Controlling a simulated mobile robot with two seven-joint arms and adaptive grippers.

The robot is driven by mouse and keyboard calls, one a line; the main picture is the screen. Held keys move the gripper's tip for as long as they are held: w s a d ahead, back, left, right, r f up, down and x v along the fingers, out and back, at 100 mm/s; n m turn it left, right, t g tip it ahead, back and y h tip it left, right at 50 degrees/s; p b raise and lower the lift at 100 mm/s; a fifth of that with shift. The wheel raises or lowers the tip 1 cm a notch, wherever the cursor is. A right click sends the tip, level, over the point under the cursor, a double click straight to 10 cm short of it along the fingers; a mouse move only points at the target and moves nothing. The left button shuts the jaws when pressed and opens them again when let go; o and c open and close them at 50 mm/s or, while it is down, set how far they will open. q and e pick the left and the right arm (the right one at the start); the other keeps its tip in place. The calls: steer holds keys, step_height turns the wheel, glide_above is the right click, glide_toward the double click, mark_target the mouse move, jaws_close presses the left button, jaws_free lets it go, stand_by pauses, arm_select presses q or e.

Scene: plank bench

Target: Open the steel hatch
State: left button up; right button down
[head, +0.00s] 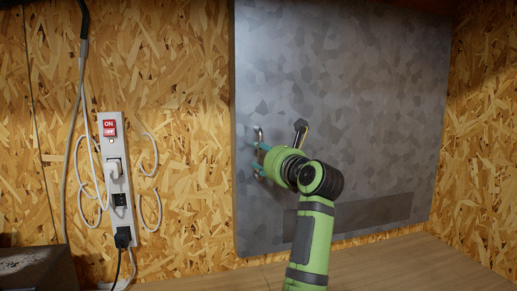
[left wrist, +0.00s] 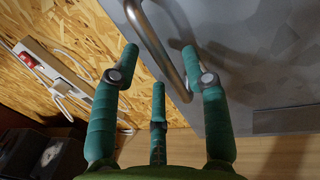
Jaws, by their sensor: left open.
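The steel hatch (head: 340,80) is a large grey mottled panel, closed flat against the chipboard wall as far as I can see. Its bar handle (head: 259,134) is near the left edge; in the left wrist view the handle (left wrist: 160,45) runs diagonally between two of my fingers. My left gripper (head: 257,160) is open at the handle's lower part, its teal fingers partly hiding it. In the left wrist view the fingers of my left gripper (left wrist: 158,60) are spread apart, with the third finger below. I cannot tell whether any finger touches the bar. My right gripper is not in view.
A white power strip (head: 117,180) with a red switch and cables hangs on the chipboard wall left of the hatch. A dark box (head: 38,270) stands at the lower left. The wooden bench top (head: 400,262) below the hatch looks clear.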

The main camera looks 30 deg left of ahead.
arm_select(q)
steer(key=shift+p+x, duration=0.3)
steer(key=shift+x, duration=1)
steer(key=shift+d, duration=0.1)
steer(key=shift+c, duration=0.4)
jaws_close()
